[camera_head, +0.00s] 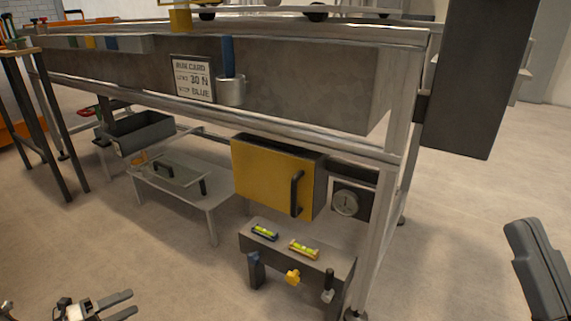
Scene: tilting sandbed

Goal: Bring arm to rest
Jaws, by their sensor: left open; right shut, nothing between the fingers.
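My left gripper (134,301) is low at the bottom left edge of the head view. Its two grey fingers are apart, with nothing between them, and bare floor shows around them. It is clear of the sandbed frame and the low bench. The rest of my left arm is mostly cut off by the bottom edge. A dark grey link of my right arm (540,270) stands at the lower right edge, over open floor. My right gripper does not show.
The sandbed's metal frame (390,150) fills the middle, with a run card (193,78) and a cup (231,91). Below are a yellow-doored box (268,172), a low bench (208,196) and a stand with two levels (310,262). Floor is free at front left and right.

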